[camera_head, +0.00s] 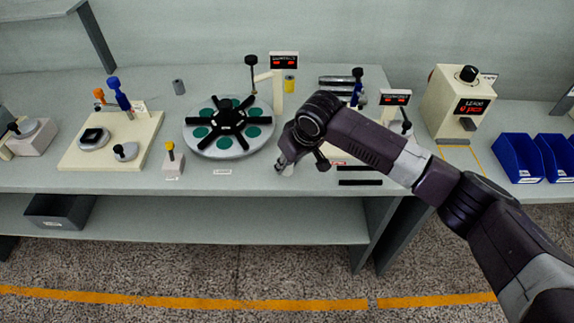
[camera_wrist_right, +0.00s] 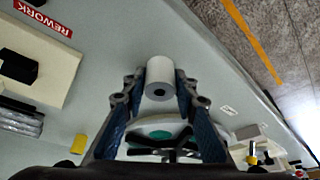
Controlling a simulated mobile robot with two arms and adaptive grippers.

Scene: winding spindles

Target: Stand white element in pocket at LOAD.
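The white element (camera_wrist_right: 160,72) is a short white cylinder with a dark hole in its end. It sits between the fingertips of my right gripper (camera_wrist_right: 161,85), which appear to press on both its sides. In the head view my right gripper (camera_head: 287,163) is above the bench, just right of the round dial; the element is mostly hidden there. The dial (camera_head: 190,141) is grey with several green pockets and a black star-shaped piece on top. A small label (camera_head: 222,172), too small to read, lies in front of it. My left gripper is not in view.
A cream fixture board (camera_head: 70,158) and a small block with a yellow knob (camera_head: 172,160) stand left of the dial. A post with a red display (camera_head: 284,61) stands behind it. Two dark strips (camera_head: 360,182) lie on the bench to the right. Blue bins (camera_head: 520,158) stand far right.

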